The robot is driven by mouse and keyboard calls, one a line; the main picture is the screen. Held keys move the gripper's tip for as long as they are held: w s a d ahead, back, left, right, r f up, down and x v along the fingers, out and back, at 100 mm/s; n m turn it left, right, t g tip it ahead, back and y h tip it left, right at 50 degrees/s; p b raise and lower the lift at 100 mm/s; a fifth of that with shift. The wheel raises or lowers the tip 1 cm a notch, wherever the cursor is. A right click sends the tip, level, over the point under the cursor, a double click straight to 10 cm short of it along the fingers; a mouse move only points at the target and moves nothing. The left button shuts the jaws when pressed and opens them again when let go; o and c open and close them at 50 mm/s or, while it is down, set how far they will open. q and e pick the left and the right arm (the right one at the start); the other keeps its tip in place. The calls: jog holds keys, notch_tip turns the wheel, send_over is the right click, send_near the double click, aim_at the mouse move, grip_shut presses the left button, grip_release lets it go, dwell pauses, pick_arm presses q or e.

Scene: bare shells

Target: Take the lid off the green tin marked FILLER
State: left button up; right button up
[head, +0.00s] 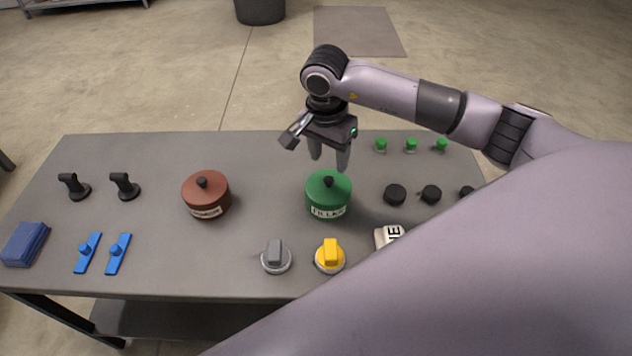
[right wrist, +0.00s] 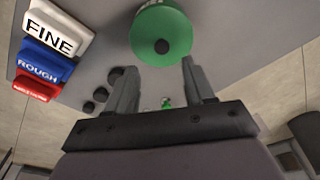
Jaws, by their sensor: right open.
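The green tin (head: 328,201) marked FILLER stands upright on the grey table with its lid (head: 329,185) on. The lid has a black knob on top. In the right wrist view the green lid (right wrist: 160,30) lies just beyond my fingertips, with its dark knob facing the camera. My right gripper (head: 329,168) is open and empty, above and slightly behind the tin; its fingers (right wrist: 155,72) are spread apart and not touching the knob in the wrist view. My left gripper is not in view.
A red-brown lidded tin (head: 206,195) stands to the left. Grey (head: 276,257) and yellow (head: 330,256) knobs sit in front. Black pucks (head: 395,195) and small green-capped items (head: 411,145) are at right. Labelled blocks (right wrist: 52,35) lie nearby. My arm hides the table's front right.

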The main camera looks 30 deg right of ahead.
aim_at(329, 178)
jog(key=f, duration=0.7)
jog(key=shift+w+d+p, duration=0.3)
jog(key=shift+p, duration=0.1)
jog(key=shift+c, duration=0.3)
grip_shut()
